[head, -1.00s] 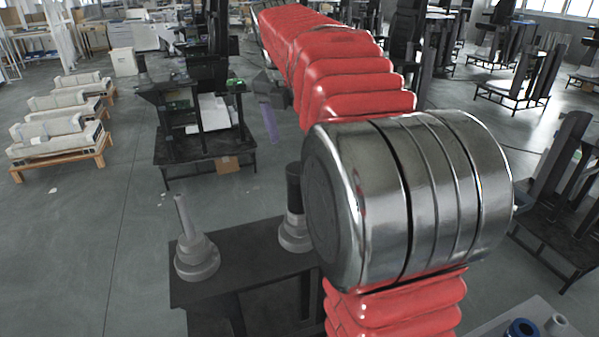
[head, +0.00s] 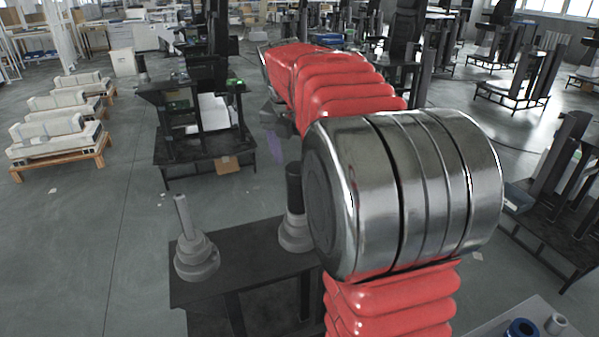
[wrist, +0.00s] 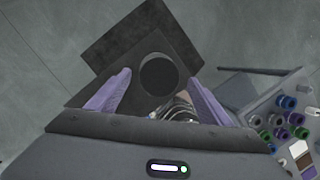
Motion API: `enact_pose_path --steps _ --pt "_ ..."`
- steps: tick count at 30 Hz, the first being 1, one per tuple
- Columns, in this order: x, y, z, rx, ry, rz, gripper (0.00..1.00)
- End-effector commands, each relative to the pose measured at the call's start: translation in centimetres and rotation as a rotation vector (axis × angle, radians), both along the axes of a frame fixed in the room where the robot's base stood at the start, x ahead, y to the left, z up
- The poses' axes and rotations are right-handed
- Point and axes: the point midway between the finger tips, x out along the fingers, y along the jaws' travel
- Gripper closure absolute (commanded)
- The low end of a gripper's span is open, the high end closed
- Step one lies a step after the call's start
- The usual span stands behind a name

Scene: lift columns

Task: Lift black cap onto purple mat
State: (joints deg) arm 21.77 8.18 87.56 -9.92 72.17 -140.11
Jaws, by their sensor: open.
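The black cap (head: 294,187) is a dark upright cylinder on a round grey base (head: 296,236) on a black table. In the wrist view the cap's round dark top (wrist: 158,76) lies between my purple fingertips, seen from above. My gripper (head: 275,147) is open and empty, with its fingers apart; it also shows in the wrist view (wrist: 160,78). In the head view the fingers are above and left of the cap; the gap in height is hard to tell.
A second grey base with a thin light rod (head: 196,258) stands left of the cap on the black table (head: 250,262). A grey bench (wrist: 250,88) with several coloured rings is at the right in the wrist view. A black workstation (head: 205,145) stands farther back.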

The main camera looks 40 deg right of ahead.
Motion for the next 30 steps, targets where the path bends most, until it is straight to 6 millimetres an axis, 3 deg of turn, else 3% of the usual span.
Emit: enact_pose_path --steps 5,20,30 --pt "0.19 -0.3 -1.28 0.0 0.0 0.0 0.27" --pt "0.23 -0.27 -1.28 -0.001 -0.001 0.001 0.27" --pt "0.24 -0.24 -1.27 -0.001 -0.001 0.002 0.49"
